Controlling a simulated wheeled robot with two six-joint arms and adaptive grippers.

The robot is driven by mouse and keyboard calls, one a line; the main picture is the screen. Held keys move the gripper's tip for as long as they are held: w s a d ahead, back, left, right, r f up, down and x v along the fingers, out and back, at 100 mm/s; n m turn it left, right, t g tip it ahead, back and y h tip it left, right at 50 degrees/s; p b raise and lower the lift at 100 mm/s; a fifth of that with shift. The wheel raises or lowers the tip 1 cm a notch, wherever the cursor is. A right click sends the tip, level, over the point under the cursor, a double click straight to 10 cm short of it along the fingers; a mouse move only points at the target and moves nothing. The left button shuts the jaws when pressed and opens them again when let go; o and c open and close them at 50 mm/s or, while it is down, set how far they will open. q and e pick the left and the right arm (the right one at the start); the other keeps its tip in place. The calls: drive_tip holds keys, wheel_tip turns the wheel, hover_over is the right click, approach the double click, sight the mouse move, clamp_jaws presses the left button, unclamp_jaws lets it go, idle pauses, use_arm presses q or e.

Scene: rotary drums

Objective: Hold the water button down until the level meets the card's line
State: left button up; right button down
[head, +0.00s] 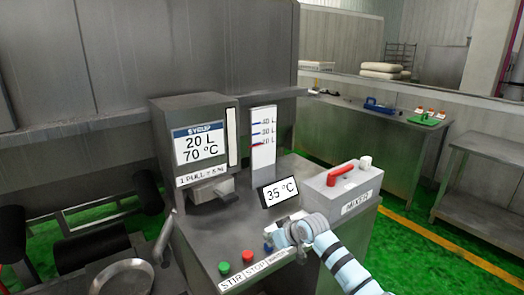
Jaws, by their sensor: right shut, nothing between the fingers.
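The syrup card (200,146) on the grey box reads 20 L and 70 °C. The white level gauge (263,155) beside it has blue marks, with a red mark at about the lowest one; the exact water level is too small to read. My right gripper (269,242) is shut and empty, with its tips at the right end of the button row. The water button is hidden behind the gripper, and its label is partly covered. I cannot tell whether the tips touch or press it. My left gripper is out of view.
A green button (224,268) and a red button (248,256) sit left of my gripper. A 35 °C display (277,191) stands behind it. The mixer box (341,188) with a red handle (341,173) is to the right. A round pan (122,277) is at lower left.

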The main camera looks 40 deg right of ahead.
wheel_tip(320, 180, up, 5)
drive_tip(key=p, duration=0.5)
drive_tip(key=shift+f+p, duration=0.2)
drive_tip(key=shift+p, duration=0.15)
drive_tip(key=v, duration=0.9)
drive_tip(key=shift+s, duration=0.3)
drive_tip(key=shift+r, duration=0.1)
